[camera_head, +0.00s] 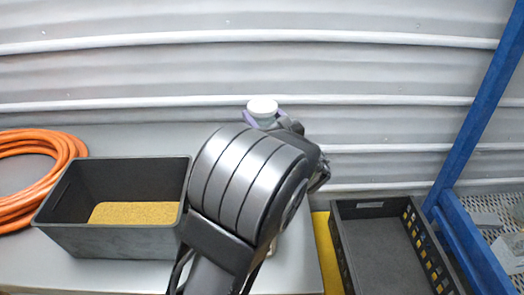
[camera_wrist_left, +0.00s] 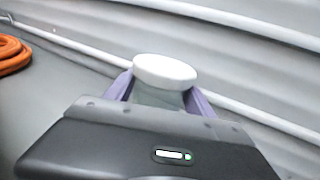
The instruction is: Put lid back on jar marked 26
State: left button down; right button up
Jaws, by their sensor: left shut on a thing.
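A small jar with a pale, greyish body (camera_wrist_left: 158,98) and a round white lid (camera_wrist_left: 165,71) on its top stands out beyond my left wrist. The white lid also shows in the head view (camera_head: 262,106), above my dark left arm. My left gripper (camera_head: 265,119) is shut on the jar, with one purple finger on each side of the body, below the lid. The lower part of the jar is hidden behind the wrist and gripper. I cannot read any number on it. My right gripper is not in view.
A black bin (camera_head: 110,240) with yellow-brown grains stands left of my arm on the grey table. An orange hose (camera_head: 60,165) lies coiled at far left. A dark crate (camera_head: 345,240) and a blue rack (camera_head: 482,110) stand at right. A corrugated wall (camera_head: 350,70) is behind.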

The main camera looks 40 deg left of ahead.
pick_arm(q)
notch_tip(320, 180, down, 4)
jog(key=shift+f, duration=0.1)
jog(key=shift+f+b, duration=0.45)
jog(key=shift+f, duration=1.45)
jog(key=shift+f, duration=0.2)
jog(key=shift+c, duration=1.8)
grip_release()
jog(key=shift+r, duration=0.15)
jog(key=shift+d, duration=0.15)
jog(key=v, duration=1.1)
jog(key=shift+s+d, duration=0.3)
